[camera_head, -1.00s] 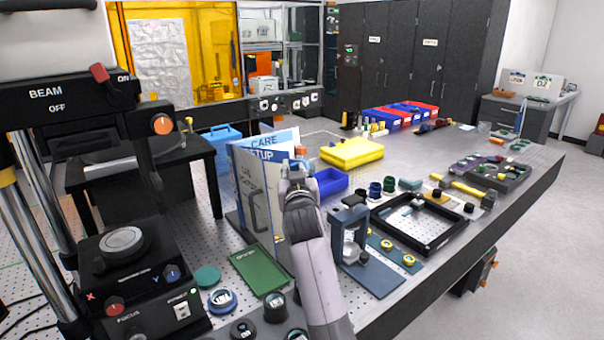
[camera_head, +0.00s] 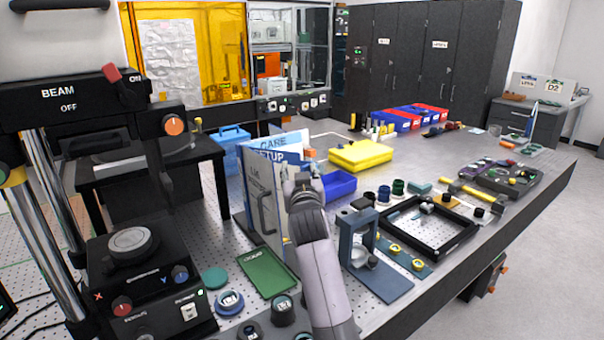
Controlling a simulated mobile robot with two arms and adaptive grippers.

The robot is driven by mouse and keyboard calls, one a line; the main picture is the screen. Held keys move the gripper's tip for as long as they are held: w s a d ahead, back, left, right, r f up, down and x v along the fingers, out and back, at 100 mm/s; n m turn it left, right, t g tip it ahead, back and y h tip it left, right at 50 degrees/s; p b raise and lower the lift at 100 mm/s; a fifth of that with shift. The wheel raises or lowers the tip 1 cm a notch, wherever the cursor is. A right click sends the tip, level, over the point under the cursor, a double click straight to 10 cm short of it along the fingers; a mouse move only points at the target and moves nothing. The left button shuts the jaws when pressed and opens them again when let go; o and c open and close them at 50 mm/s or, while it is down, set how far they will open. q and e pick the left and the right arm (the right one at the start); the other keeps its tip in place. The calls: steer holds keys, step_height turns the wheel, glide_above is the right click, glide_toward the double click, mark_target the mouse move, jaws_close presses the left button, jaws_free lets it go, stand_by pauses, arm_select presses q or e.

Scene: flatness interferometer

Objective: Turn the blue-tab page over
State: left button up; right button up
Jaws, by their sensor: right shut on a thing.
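A standing flip booklet (camera_head: 262,197) is on the perforated table, left of centre. Its pages are fanned upright, and the front one shows a line drawing. Behind it, blue-headed pages read "SETUP" (camera_head: 279,155) and "CARE" (camera_head: 273,143). My right gripper (camera_head: 301,186) is at the booklet's right side, shut on a page there. Its fingers and arm hide the page's held edge, and I cannot make out a blue tab on it. My left gripper is not in view.
A green plate (camera_head: 267,271) and round parts lie in front of the booklet. A blue-grey stand (camera_head: 362,250) is close right of my right arm. A blue bin (camera_head: 338,185) and yellow case (camera_head: 360,155) are behind. The beam instrument (camera_head: 135,275) fills the left.

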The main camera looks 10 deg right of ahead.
step_height(320, 180, up, 10)
stand_by(0.4)
steer(key=shift+f, duration=0.1)
